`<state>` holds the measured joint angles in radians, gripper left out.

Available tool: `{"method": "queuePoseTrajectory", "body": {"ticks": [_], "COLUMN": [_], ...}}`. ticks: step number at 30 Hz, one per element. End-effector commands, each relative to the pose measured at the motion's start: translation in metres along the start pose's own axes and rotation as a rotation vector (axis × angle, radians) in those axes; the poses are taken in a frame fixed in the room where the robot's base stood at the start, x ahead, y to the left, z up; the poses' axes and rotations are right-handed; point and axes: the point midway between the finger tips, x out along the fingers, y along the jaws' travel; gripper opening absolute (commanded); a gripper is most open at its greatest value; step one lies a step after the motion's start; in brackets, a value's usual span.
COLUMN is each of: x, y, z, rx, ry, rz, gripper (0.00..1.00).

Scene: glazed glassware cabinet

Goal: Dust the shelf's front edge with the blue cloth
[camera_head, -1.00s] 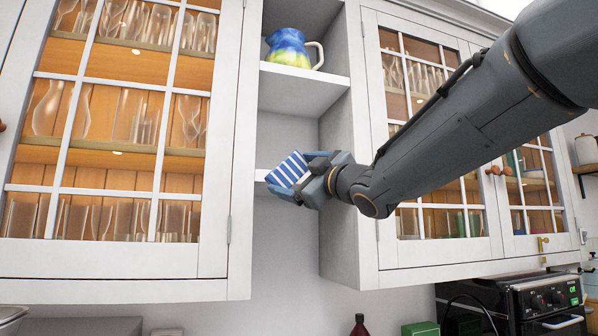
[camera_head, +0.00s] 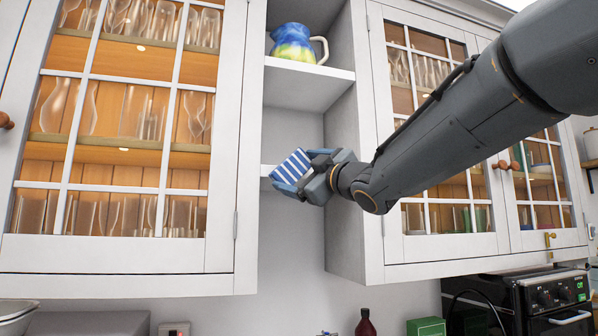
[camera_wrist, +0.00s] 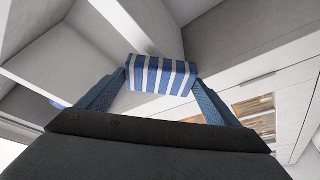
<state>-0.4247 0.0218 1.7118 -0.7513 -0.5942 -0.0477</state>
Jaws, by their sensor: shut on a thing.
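The blue cloth (camera_head: 292,168) has white stripes and is folded or bunched into a small pad. My gripper (camera_head: 300,180) is shut on it, in the open niche between the glazed cabinets. In the wrist view the cloth (camera_wrist: 162,75) sits between the two blue fingertips of my gripper (camera_wrist: 160,88). The lower shelf (camera_head: 267,170) shows its white front edge just left of the cloth. The cloth overlaps that edge in the head view; I cannot tell whether it touches. My gripper and arm hide the shelf's right part.
A blue, green and yellow jug (camera_head: 294,44) stands on the upper shelf (camera_head: 308,72). Glazed doors with glassware flank the niche on the left (camera_head: 125,140) and right (camera_head: 450,215). Below stand a dark red bottle (camera_head: 366,323), a green box (camera_head: 426,328) and a black oven (camera_head: 545,305).

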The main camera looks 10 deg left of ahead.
Motion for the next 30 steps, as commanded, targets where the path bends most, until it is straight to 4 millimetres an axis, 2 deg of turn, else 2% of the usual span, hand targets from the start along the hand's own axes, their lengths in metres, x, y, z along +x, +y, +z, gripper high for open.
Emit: {"method": "queuePoseTrajectory", "body": {"ticks": [30], "x": [0.017], "y": [0.000], "z": [0.007], "rx": [0.000], "ry": [0.000], "rz": [0.000], "gripper": [0.67]}}
